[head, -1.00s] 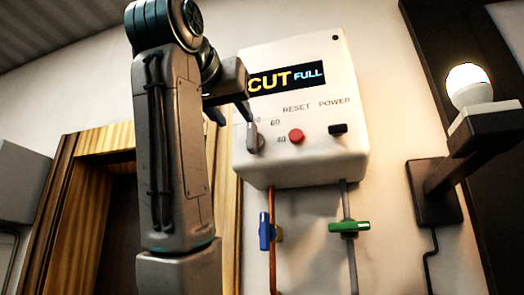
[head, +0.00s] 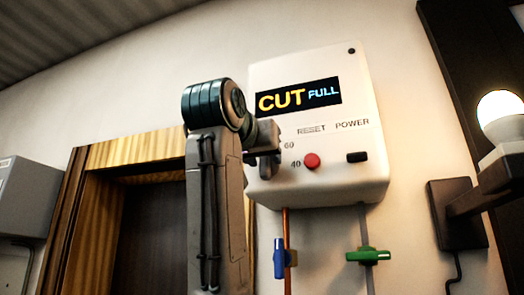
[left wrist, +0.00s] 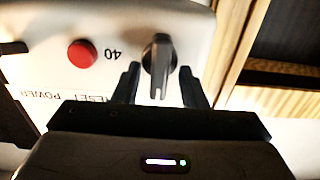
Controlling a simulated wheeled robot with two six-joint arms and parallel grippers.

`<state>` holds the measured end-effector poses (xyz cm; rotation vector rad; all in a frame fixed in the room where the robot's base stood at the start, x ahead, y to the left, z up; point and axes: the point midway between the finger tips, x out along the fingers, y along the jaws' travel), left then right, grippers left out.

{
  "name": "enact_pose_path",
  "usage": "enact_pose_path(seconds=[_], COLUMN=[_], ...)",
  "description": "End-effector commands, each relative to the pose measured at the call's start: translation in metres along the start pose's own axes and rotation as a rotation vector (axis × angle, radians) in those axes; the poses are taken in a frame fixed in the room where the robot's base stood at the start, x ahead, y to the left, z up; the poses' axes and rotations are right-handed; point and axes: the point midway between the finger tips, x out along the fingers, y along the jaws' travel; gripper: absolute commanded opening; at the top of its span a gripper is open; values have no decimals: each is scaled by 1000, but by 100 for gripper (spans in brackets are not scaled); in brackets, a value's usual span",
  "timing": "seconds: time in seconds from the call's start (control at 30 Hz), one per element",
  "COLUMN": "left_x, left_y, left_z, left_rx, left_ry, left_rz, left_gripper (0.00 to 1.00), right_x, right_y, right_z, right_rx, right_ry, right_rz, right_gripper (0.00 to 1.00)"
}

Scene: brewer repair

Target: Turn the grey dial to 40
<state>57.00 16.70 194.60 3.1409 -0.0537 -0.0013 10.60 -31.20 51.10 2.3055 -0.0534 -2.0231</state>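The white brewer box (head: 330,185) hangs on the wall, with a display reading CUT FULL (head: 298,95). My left gripper (head: 265,165) is at the dial. In the left wrist view its fingers (left wrist: 159,90) stand open on either side of the grip, with gaps showing. My right gripper is out of view.
A red reset button (head: 312,160) and black power switch (head: 357,157) sit right of the dial. Below are a blue valve (head: 279,258) and a green valve (head: 368,255) on pipes. A lit bulb (head: 500,112) is on a bracket at right.

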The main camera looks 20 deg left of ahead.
Motion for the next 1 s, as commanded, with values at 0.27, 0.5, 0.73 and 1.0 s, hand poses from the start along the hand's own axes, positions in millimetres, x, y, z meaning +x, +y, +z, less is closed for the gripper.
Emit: enact_pose_path(seconds=[0.27,0.5,0.73,1.0], left_x=[0,0,0,0], left_y=[0,0,0,1], left_z=[0,1,2,4], left_rx=[0,0,29,177], left_ry=[0,-1,0,-1], left_rz=[0,0,0,-1], left_gripper=[24,0,0,0], right_x=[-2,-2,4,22], right_y=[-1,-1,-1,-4], right_z=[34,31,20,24], right_rx=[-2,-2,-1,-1], right_ry=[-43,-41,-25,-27], right_rz=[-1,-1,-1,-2], right_gripper=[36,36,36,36])
